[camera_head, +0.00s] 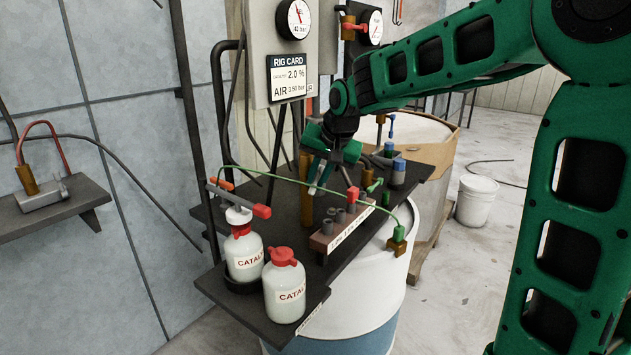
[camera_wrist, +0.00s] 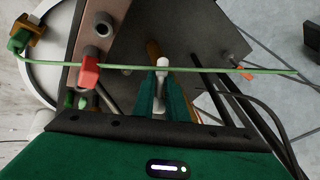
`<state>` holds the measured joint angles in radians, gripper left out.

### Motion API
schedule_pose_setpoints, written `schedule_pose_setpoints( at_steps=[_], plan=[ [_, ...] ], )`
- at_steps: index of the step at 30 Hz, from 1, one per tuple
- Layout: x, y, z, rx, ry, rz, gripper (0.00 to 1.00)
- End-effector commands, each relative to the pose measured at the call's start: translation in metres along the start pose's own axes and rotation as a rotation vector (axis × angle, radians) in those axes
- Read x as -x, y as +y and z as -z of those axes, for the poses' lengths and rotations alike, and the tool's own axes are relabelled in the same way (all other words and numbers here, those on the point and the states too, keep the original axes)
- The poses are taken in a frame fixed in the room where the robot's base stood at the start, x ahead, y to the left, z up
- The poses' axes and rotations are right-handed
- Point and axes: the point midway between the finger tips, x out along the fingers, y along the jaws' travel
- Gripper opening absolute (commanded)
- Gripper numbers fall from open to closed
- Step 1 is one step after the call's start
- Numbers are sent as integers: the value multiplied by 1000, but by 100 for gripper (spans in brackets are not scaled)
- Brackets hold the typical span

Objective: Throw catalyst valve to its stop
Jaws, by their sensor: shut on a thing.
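My gripper (camera_head: 321,180) is over the back part of the dark shelf (camera_head: 345,268). In the wrist view its two teal fingers (camera_wrist: 163,88) are closed on a pale lever-like piece (camera_wrist: 162,66), with a brass-coloured part (camera_wrist: 153,48) just behind it. In the head view a brass-coloured post (camera_head: 306,192) stands beside the fingers. The pale piece appears to be the valve's handle, but no valve label is readable and its stop cannot be made out. Two white bottles marked CATAL, one red-topped bottle (camera_head: 285,292) and one in a holder (camera_head: 245,258), stand at the shelf's front left.
A thin green hose (camera_head: 285,178) crosses near my gripper; it also crosses the wrist view (camera_wrist: 220,70). A labelled block (camera_head: 338,232) with red and green fittings stands close by. A rig card (camera_head: 289,77) and gauges hang behind. A white drum (camera_head: 372,285) is under the shelf.

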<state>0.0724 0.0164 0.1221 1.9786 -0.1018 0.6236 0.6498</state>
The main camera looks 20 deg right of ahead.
Motion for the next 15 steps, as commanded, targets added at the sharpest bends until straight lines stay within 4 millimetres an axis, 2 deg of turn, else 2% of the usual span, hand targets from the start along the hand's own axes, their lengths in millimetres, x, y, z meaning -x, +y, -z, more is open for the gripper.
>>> schedule_pose_setpoints(
  at_steps=[8,15],
  plan=[
    [-2,0,0,38,66,-25,0],
    [-4,2,2,118,207,-79,0]
  ],
)
